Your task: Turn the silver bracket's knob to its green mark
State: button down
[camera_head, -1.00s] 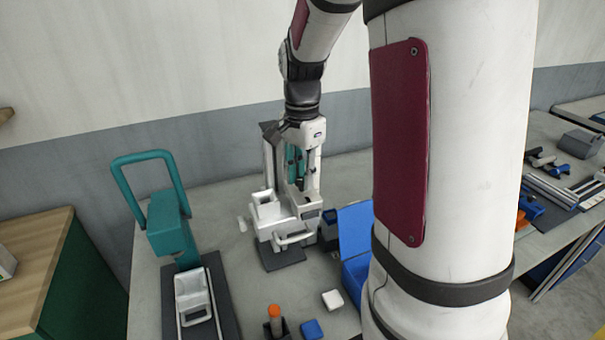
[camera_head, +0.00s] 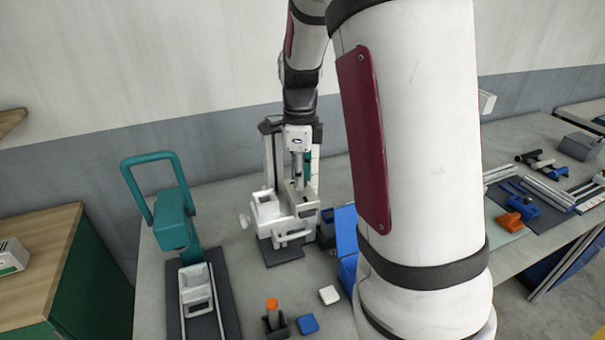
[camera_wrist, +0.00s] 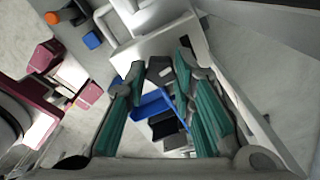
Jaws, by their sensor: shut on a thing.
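A pale silver-white bracket-like machine (camera_head: 268,207) stands on a dark base plate at the middle of the bench, with a looped handle in front and a small pale knob (camera_head: 244,221) at its left side. My gripper (camera_head: 303,184) points down over its right part. In the wrist view my gripper (camera_wrist: 160,68) has its teal finger pads on both sides of a small dark knob-like piece (camera_wrist: 159,70) on the pale top, and is shut on it. The fingers partly hide that piece. I cannot make out a green mark.
A teal looped-handle press (camera_head: 172,232) stands left on a dark mat. An orange-topped peg in a dark holder (camera_head: 276,322), a blue block (camera_head: 308,324), a white block (camera_head: 329,295) and an open blue box (camera_head: 346,232) lie in front. My arm hides the right middle.

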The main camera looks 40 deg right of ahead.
jog(key=shift+m, duration=0.6)
jog(key=c, duration=1.3)
grip_release()
jog(key=shift+c, duration=0.2)
notch_tip(320, 180, up, 12)
